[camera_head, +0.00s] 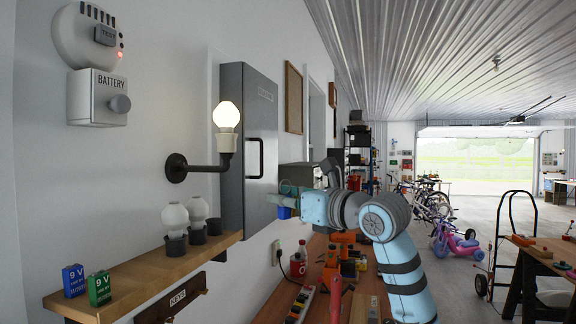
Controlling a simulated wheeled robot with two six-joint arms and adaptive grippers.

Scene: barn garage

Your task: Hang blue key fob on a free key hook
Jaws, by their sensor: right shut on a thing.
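My right gripper (284,196) reaches in from the right in front of the grey wall cabinet's lower right side. It is shut on a small blue thing that looks like the blue key fob (284,212), which shows just below the fingers. The wooden key rack (180,300), marked KEYS, is on the wall under the shelf at the lower left, apart from the gripper. Its hooks are small and partly cut off by the shelf and the frame edge, so I cannot tell which are free. My left gripper is not in view.
A wooden shelf (150,275) juts out above the rack, holding a blue battery (74,281), a green battery (99,289) and spare bulbs. A lit wall lamp (227,117) and the grey cabinet (248,150) stand above. A cluttered workbench (268,312) lies below.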

